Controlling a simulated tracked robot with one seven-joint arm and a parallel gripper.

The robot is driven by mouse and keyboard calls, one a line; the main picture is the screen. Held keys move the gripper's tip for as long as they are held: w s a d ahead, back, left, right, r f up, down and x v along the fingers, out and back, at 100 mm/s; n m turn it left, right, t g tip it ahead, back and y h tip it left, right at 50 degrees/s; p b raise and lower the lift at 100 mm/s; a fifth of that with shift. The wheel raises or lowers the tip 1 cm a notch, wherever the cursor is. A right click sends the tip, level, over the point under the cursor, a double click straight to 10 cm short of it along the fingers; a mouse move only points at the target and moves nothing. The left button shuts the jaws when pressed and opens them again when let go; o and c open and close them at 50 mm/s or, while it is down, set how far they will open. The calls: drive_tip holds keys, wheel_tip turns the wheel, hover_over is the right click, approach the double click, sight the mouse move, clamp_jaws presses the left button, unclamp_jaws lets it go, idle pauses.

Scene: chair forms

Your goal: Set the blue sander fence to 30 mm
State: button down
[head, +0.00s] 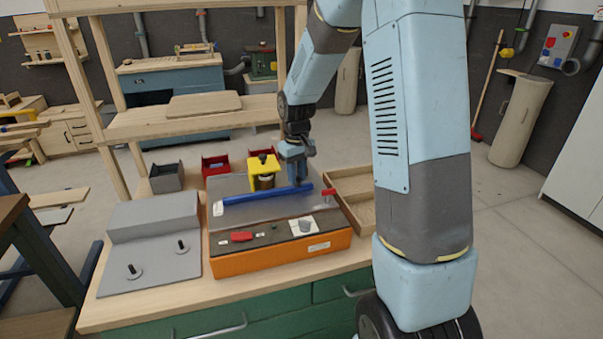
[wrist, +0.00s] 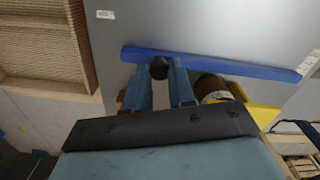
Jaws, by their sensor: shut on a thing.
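The blue fence (head: 258,196) is a long bar lying across the grey top of the orange-bodied sander (head: 282,259). It also shows across the wrist view (wrist: 225,65). My gripper (head: 299,180) points down behind the fence, towards its right end. In the wrist view, my gripper's blue fingers (wrist: 165,76) stand on either side of a dark round knob (wrist: 159,68) against the fence, and are shut on it. A yellow guard (head: 263,164) over a brown drum stands close to the left of my gripper. Any scale reading is too small to tell.
A red lever (head: 329,192) lies at the fence's right end. A wooden tray (head: 352,190) stands to the right of the sander. A grey plate with two dark pegs (head: 155,255) lies to the left. Red bins (head: 216,165) and a grey bin (head: 166,178) stand behind.

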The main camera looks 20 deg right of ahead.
drive_tip(key=shift+s, duration=1.05)
drive_tip(key=c, duration=0.9)
unclamp_jaws()
drive_tip(key=shift+c, duration=0.2)
wheel_tip(320, 180, up, 14)
drive_tip(key=shift+f, duration=0.15)
drive_tip(key=shift+w, duration=0.1)
